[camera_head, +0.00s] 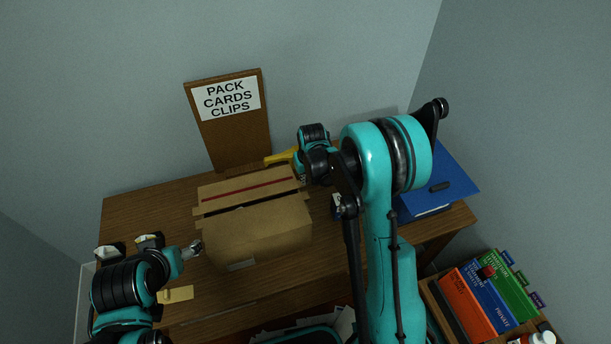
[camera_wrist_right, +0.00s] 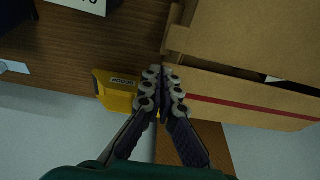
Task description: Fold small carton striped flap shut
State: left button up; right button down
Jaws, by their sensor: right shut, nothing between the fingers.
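The small cardboard carton (camera_head: 257,232) stands on the wooden desk. Its flap with a red stripe (camera_head: 238,191) extends along the back side. In the right wrist view the striped flap (camera_wrist_right: 245,101) lies beside the carton body (camera_wrist_right: 270,35), with a dark gap between them. My right gripper (camera_wrist_right: 163,88) is shut and empty, with its fingertips at the flap's end; whether they touch it is unclear. In the head view my right arm mostly hides it. My left gripper (camera_head: 191,249) is beside the carton's left front; its finger opening is unclear.
A brown board with a "PACK CARDS CLIPS" sign (camera_head: 225,96) stands behind the carton. A yellow object (camera_wrist_right: 116,91) is close to my right gripper. A blue folder (camera_head: 451,182) lies at right. A crate of binders (camera_head: 468,304) stands lower right. The desk's left back is clear.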

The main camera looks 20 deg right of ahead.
jog(key=f+t+b, duration=0.1)
jog(key=b, duration=0.1)
jog(key=s+f+t+b, duration=0.1)
jog(key=b, duration=0.1)
jog(key=shift+f, duration=0.15)
dwell(0.4)
jog(key=w+p+v, duration=0.2)
jog(key=p+v, duration=0.3)
jog(key=v, duration=1)
jog(key=shift+r, duration=0.4)
